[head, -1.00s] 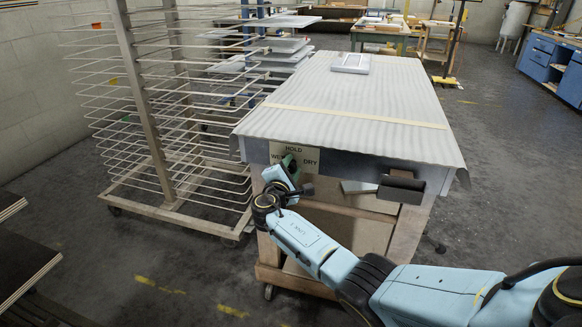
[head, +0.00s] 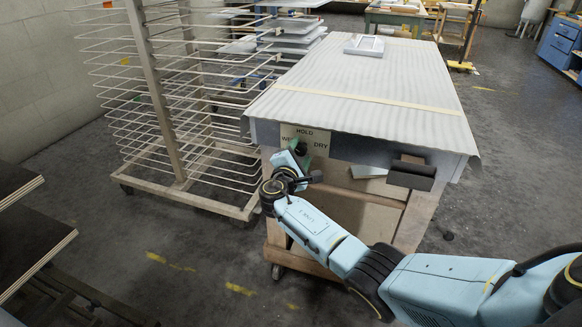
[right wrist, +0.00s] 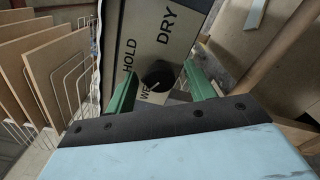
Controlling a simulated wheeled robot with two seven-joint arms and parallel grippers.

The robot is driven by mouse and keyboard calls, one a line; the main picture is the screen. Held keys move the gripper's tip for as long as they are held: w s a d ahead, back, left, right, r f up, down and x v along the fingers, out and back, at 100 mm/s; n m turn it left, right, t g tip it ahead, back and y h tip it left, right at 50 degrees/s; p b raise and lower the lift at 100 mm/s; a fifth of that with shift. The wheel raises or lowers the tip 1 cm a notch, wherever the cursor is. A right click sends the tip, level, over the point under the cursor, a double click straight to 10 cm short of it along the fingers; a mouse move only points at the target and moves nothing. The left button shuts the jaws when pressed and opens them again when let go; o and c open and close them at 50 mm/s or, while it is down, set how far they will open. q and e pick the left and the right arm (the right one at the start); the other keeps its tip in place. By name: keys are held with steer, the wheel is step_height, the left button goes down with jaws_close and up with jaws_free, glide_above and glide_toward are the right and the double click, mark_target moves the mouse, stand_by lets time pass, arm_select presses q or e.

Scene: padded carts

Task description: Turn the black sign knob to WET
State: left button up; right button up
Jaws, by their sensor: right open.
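The black knob (head: 301,150) sits on a pale sign plate (head: 318,134) on the front of the padded cart. The plate reads HOLD above, WET at left, partly covered, and DRY at right. In the right wrist view the knob (right wrist: 158,76) is a dark round shape close to the WET lettering; which way it points is unclear. My right gripper (head: 303,160) is just below and in front of the knob. Its green fingers (right wrist: 160,68) are spread, one on each side of the knob in that view; I see no clear contact. My left gripper is out of view.
The cart top (head: 375,78) is a ribbed grey pad with a pale strap and a small framed item (head: 365,46). A dark bracket (head: 411,173) sticks out at the cart's front right. A wire rack (head: 175,110) stands close on the left. Dark boards (head: 30,245) are at lower left.

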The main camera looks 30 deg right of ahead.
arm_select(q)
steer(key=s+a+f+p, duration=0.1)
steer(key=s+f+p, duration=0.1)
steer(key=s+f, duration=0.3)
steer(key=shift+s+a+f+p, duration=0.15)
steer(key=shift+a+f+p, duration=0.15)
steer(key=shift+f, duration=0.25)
arm_select(e)
steer(key=v, duration=1.2)
steer(key=shift+w, duration=0.1)
